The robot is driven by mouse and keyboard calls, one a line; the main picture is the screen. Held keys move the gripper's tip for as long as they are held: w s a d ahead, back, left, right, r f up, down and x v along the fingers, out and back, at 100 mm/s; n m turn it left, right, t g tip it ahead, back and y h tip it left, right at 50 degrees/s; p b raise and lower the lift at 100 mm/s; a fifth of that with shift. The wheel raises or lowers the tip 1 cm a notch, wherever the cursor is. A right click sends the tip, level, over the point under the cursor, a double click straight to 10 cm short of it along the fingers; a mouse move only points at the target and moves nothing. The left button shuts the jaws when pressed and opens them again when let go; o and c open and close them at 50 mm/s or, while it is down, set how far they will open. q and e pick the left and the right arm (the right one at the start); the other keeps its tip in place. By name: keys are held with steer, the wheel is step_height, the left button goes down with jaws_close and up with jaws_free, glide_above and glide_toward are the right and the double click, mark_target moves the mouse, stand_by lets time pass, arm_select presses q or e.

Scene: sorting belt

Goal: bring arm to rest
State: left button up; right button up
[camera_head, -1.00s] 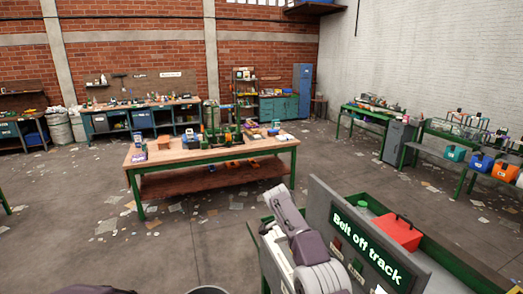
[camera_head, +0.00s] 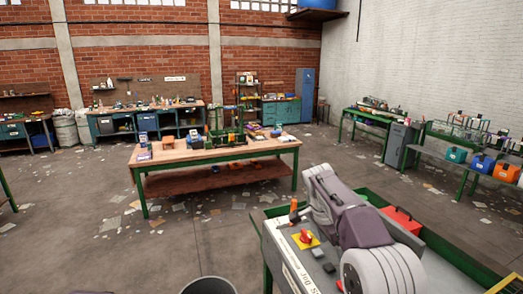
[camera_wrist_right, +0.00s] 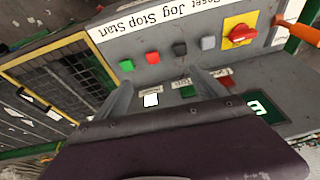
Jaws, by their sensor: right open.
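My right arm reaches in from the lower right of the head view, bent over the control panel (camera_head: 285,255) of the belt machine. Its grey and purple links hide much of the panel and the sign. In the right wrist view, my right gripper (camera_wrist_right: 162,80) has two grey fingers spread apart with nothing between them, over the panel face. Beyond the fingers are a row of buttons, with a red button (camera_wrist_right: 152,58) and a green button (camera_wrist_right: 126,65), and a red knob on a yellow plate (camera_wrist_right: 238,31). My left gripper is not in view.
An orange handle (camera_head: 294,211) stands at the panel's corner. A red box (camera_head: 402,221) sits on the green-edged belt machine behind my arm. A wooden workbench (camera_head: 170,155) with tools stands ahead. A dark bin (camera_head: 208,286) is at the bottom edge. Open floor lies left.

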steer(key=s+a+f+n+y+b, duration=0.1)
steer(key=s+f+n, duration=0.6)
steer(key=s, duration=0.5)
steer(key=s+a+f+n+y+b, duration=0.1)
steer(key=s+f+n+y+b, duration=0.1)
steer(key=s+f+n, duration=0.5)
steer(key=s+f, duration=0.5)
steer(key=shift+s+f+y, duration=0.3)
